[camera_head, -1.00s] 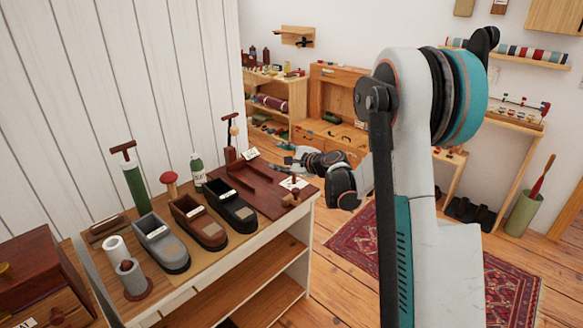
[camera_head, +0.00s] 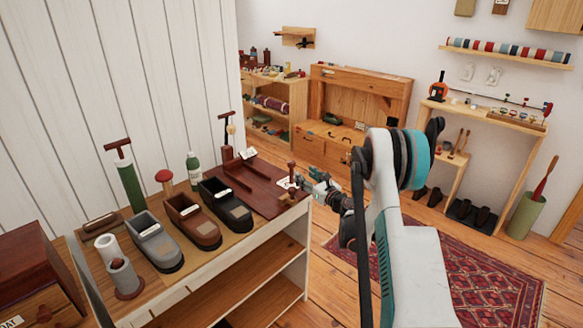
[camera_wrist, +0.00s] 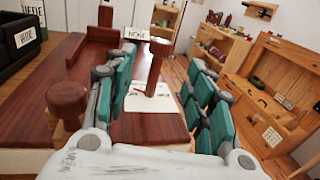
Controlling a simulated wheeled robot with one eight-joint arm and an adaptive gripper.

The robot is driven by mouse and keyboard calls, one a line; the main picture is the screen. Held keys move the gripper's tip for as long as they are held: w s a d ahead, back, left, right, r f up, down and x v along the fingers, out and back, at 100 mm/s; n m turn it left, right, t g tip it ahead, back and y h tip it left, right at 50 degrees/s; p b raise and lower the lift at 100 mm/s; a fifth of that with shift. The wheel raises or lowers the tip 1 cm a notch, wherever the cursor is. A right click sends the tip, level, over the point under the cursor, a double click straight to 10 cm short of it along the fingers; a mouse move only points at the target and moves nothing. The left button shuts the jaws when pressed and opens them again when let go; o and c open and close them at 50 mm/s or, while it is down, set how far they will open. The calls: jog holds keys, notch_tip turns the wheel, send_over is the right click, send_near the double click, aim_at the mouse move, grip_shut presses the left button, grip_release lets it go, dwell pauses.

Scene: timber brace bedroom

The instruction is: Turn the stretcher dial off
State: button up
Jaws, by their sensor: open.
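The dark red wooden stretcher board (camera_head: 262,200) lies at the right end of the bench. On it, an upright wooden peg with a wide cap (camera_wrist: 157,62) stands over a white card (camera_wrist: 140,99); the peg also shows in the head view (camera_head: 291,171). A round wooden knob (camera_wrist: 68,99) sits nearer, at the left of the wrist view. I cannot tell for certain which one is the dial. My gripper (camera_head: 309,184) is open at the board's right end. In the wrist view its teal fingers (camera_wrist: 157,82) frame the upright peg, with no clear contact.
Grey (camera_head: 155,243), brown (camera_head: 192,222) and black (camera_head: 226,205) shoe-shaped holders stand left of the board. A green bottle (camera_head: 193,171) and a green cylinder with a handle (camera_head: 130,185) stand behind them. Open floor with a red rug (camera_head: 480,265) lies to the right.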

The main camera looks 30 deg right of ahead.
aim_at(294, 166)
jog(key=w+b, duration=0.1)
jog(key=w, duration=0.2)
jog(key=w+a, duration=0.1)
jog(key=w, duration=0.3)
jog(key=w+b, duration=0.1)
jog(key=w, duration=0.2)
jog(key=shift+w+a+b, duration=0.15)
jog(key=shift+w+b, duration=0.15)
jog(key=shift+b, duration=0.05)
jog(key=shift+c, duration=0.3)
jog(key=c, duration=1)
